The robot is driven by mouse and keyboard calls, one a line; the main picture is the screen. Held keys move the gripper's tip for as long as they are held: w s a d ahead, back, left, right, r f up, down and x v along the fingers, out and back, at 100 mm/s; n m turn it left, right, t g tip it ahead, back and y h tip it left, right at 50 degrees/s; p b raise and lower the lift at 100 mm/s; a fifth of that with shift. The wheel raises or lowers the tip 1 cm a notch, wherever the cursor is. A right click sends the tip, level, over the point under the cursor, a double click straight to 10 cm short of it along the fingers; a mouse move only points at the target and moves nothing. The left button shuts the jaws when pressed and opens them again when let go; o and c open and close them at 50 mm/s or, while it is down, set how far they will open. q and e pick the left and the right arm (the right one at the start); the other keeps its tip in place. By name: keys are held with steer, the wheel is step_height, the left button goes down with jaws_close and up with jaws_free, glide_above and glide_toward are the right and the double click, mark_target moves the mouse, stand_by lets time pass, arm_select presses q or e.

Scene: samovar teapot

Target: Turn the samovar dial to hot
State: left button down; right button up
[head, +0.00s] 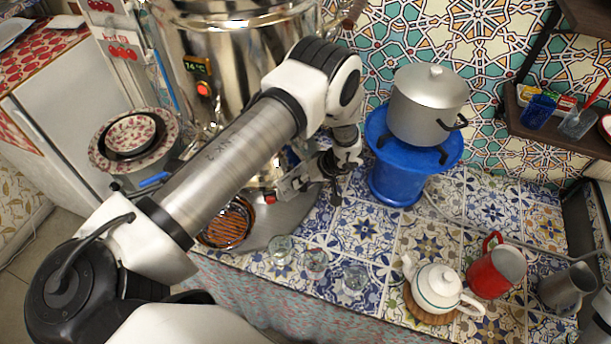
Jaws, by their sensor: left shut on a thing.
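The samovar (235,60) is a large shiny metal urn at the top left of the head view. Its front has a small display (197,66) that seems to read 74 °C and a round red light or button (203,88) below it. My left arm crosses in front and hides much of its lower part. My left gripper (276,190) is low at the samovar's front, its fingers pointing left and shut on a small red-orange part (270,197), which looks like the dial. The dial's markings cannot be read. My right gripper is not in view.
A blue stand (398,182) with a grey pot (428,95) is right of the gripper. Small glasses (315,262), a white teapot (436,286), a red jug (497,270) and a grey jug (567,289) stand on the tiled counter (365,230). Patterned bowls (107,165) are at left.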

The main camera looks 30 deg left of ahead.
arm_select(q)
steer(key=shift+f, duration=0.1)
steer(key=c, duration=1.1)
jaws_free()
steer(key=shift+a, duration=0.1)
steer(key=shift+c, duration=0.2)
steer(key=shift+a, duration=0.1)
steer(key=v, duration=1.1)
steer(key=shift+d+r, duration=0.25)
steer(key=shift+r, duration=0.05)
steer(key=shift+w, duration=0.15)
